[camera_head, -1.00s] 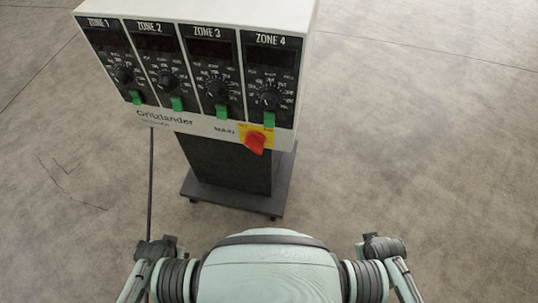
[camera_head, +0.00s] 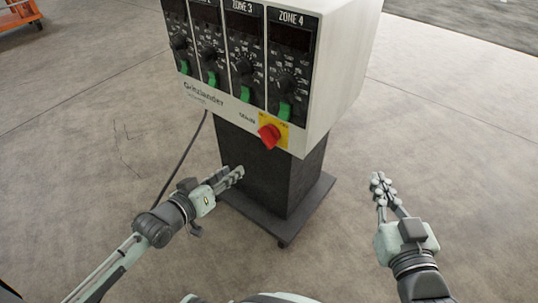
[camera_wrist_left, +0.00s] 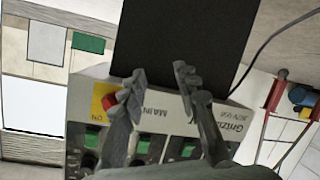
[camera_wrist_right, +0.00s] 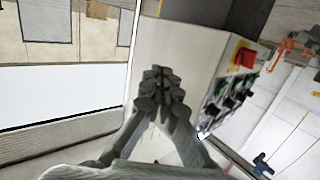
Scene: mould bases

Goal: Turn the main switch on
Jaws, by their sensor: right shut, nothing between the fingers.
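The main switch is a red knob (camera_head: 269,135) on a yellow plate (camera_head: 284,130), at the lower right of the control box's front (camera_head: 213,103). It also shows in the left wrist view (camera_wrist_left: 109,101), partly behind a finger, and in the right wrist view (camera_wrist_right: 247,57). I cannot tell its exact setting. My left gripper (camera_head: 238,174) is open and empty, lower than the switch and left of it in the head view; its fingers (camera_wrist_left: 158,75) stand apart. My right gripper (camera_head: 379,180) is shut and empty, right of the box and apart from it; its fingertips (camera_wrist_right: 160,74) meet.
The box has several zone panels with black dials and green switches (camera_head: 286,110). It stands on a dark column (camera_head: 262,172) with a wheeled base (camera_head: 312,205). A cable (camera_head: 185,155) hangs at the left. An orange cart (camera_head: 20,14) is far back left. The floor around is clear.

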